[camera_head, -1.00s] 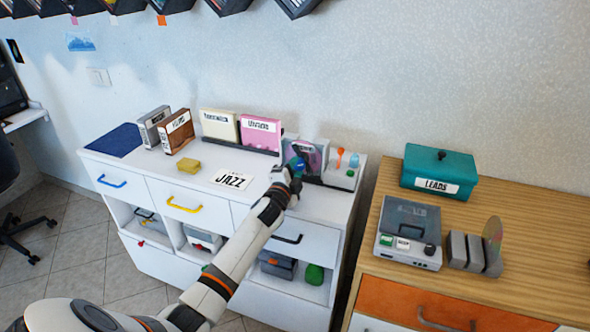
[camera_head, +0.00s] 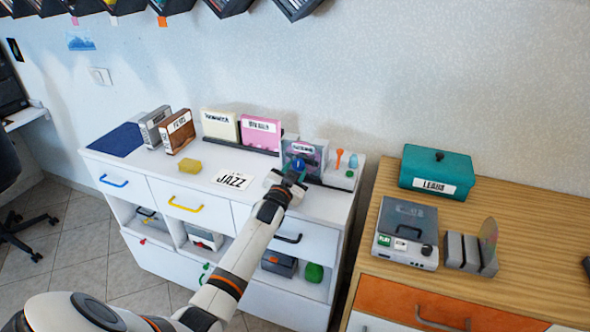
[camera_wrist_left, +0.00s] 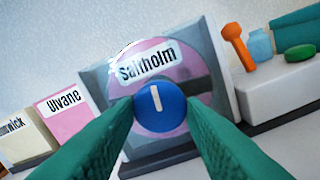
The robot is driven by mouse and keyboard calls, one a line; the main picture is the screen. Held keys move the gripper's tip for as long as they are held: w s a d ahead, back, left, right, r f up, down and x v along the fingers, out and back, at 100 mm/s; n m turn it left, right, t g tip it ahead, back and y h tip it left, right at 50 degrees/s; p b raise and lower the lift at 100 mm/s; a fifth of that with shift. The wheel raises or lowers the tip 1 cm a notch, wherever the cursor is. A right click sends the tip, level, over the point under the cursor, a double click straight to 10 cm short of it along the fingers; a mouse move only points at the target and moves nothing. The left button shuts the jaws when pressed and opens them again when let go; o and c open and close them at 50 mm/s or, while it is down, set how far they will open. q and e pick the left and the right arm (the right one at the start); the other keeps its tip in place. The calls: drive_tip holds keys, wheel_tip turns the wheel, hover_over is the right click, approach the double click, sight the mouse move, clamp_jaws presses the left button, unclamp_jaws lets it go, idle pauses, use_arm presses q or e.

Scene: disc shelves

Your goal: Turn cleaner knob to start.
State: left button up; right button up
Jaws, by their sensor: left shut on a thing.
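The disc cleaner (camera_head: 314,147) stands on the white cabinet, a grey unit with a pink disc (camera_wrist_left: 190,78) labelled "saltholm" behind its clear front. Its blue knob (camera_head: 299,163) sits low on the front; in the left wrist view the knob (camera_wrist_left: 160,112) shows a white mark close to upright in the picture. My left gripper (camera_head: 289,177) reaches the knob from the front. Its green fingers (camera_wrist_left: 158,118) are on both sides of the knob, shut on it. My right gripper is not clearly seen.
An orange tool (camera_head: 339,158) and a pale blue bottle (camera_head: 353,161) stand right of the cleaner. Cases, a yellow sponge (camera_head: 189,165) and a JAZZ card (camera_head: 234,180) lie left.

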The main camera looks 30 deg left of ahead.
use_arm(q)
drive_tip(key=shift+f+n, duration=0.1)
drive_tip(key=shift+n, duration=0.8)
drive_tip(key=o, duration=1)
drive_tip(key=shift+s, duration=0.1)
drive_tip(key=v, duration=1.1)
drive_tip(key=shift+s+d, duration=0.2)
drive_tip(key=shift+s, duration=0.2)
